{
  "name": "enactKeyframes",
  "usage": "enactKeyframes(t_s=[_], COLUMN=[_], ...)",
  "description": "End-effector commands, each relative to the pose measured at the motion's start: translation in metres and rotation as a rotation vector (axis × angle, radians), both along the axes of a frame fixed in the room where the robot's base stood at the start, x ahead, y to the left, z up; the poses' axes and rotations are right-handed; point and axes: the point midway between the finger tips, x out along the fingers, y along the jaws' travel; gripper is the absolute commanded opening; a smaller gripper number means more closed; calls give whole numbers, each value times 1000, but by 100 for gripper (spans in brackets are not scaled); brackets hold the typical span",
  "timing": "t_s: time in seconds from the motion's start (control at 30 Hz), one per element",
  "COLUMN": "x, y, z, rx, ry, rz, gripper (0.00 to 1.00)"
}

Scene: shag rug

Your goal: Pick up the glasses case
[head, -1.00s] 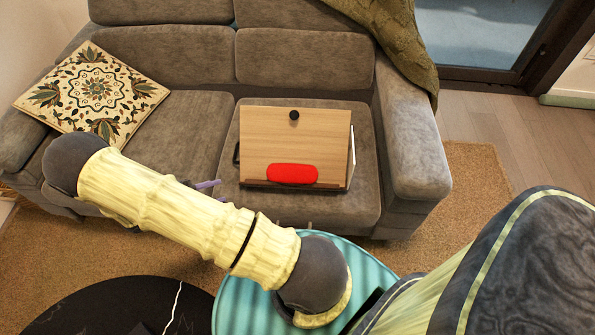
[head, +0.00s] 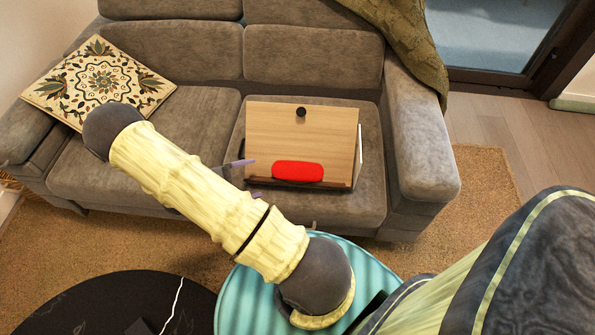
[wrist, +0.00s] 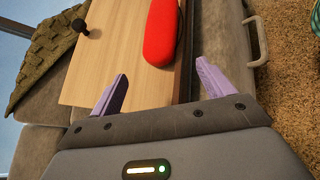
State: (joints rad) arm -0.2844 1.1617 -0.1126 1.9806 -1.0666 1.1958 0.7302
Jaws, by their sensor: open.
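The glasses case is a bright red, rounded, elongated case (head: 298,171). It rests at the lower edge of a slanted wooden board (head: 300,130) on the right sofa seat. In the wrist view the red case (wrist: 160,30) lies ahead of my gripper, slightly right of the middle, its upper end cut off by the frame edge. My gripper (wrist: 158,88) has two purple fingers set wide apart, with nothing between them, and is apart from the case. In the head view my gripper (head: 246,178) shows only as purple finger parts left of the board; my arm hides the rest.
The grey sofa (head: 190,125) holds a patterned cushion (head: 98,82) at left and an olive throw (head: 405,40) at right. A teal round table (head: 240,300) and a black round table (head: 110,300) stand in front. The board has a black knob (head: 301,112).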

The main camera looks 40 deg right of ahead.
Motion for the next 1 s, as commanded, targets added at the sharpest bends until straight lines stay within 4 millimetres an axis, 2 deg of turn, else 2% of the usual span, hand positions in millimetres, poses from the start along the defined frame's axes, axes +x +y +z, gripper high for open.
enactKeyframes(t_s=[0.1, 0.2, 0.57, 0.9, 1.0], x=[-5, -6, -7, -17, -18], y=[-18, -25, -27, -69, -74], z=[-7, -8, -8, -19, -19], rx=[0, 0, 1, 1, 1], ry=[2, 1, 0, 0, 0], rz=[-2, 0, -1, -2, 1], gripper=[81, 81, 81, 81, 81])
